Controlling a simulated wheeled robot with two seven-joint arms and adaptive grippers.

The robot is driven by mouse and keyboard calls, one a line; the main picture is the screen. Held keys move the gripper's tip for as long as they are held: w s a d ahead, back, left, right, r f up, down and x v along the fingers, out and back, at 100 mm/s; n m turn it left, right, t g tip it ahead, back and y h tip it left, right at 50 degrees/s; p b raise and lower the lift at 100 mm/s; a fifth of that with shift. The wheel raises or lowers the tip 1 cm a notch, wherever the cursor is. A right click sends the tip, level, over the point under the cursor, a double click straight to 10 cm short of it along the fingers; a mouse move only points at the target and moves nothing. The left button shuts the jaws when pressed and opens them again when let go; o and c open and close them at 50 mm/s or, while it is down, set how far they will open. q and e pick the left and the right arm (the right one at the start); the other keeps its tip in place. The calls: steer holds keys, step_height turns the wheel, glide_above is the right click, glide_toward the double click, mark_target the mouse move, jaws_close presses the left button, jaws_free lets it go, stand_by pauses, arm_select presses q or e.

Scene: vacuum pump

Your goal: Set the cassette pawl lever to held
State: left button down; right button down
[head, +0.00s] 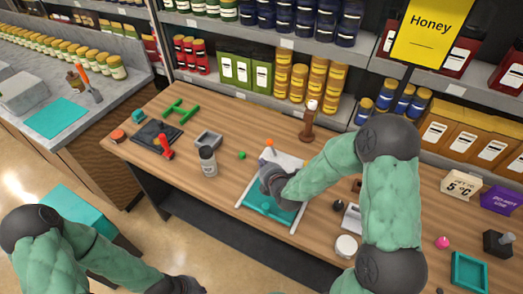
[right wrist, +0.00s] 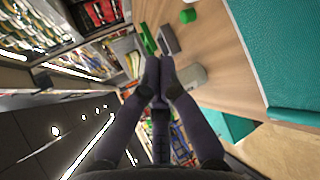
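A white-framed fixture with a teal plate (head: 268,206) lies on the wooden table in the middle of the head view. A lever with an orange knob (head: 269,143) stands at its far edge; I cannot tell for certain that it is the cassette pawl lever, or its setting. My right gripper (head: 270,183) is over the fixture and hides part of it. In the right wrist view its fingertips (right wrist: 160,66) meet with nothing seen between them. A teal surface (right wrist: 285,55) fills the right of that view. My left gripper (head: 184,286) is at the bottom edge, its fingers not visible.
A brown post (head: 308,122) stands behind. A white round jar (head: 346,246) is at right.

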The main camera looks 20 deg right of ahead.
steer(key=shift+f, duration=0.1)
stand_by(0.4)
steer(key=w+d, duration=0.1)
steer(key=w, duration=0.1)
steer(key=w+d+f, duration=0.1)
steer(key=w, duration=0.2)
steer(key=w+d+f, duration=0.1)
steer(key=w, duration=0.2)
steer(key=shift+w+d+f, duration=0.15)
steer(key=shift+d+f, duration=0.1)
steer(key=shift+d, duration=0.1)
stand_by(0.3)
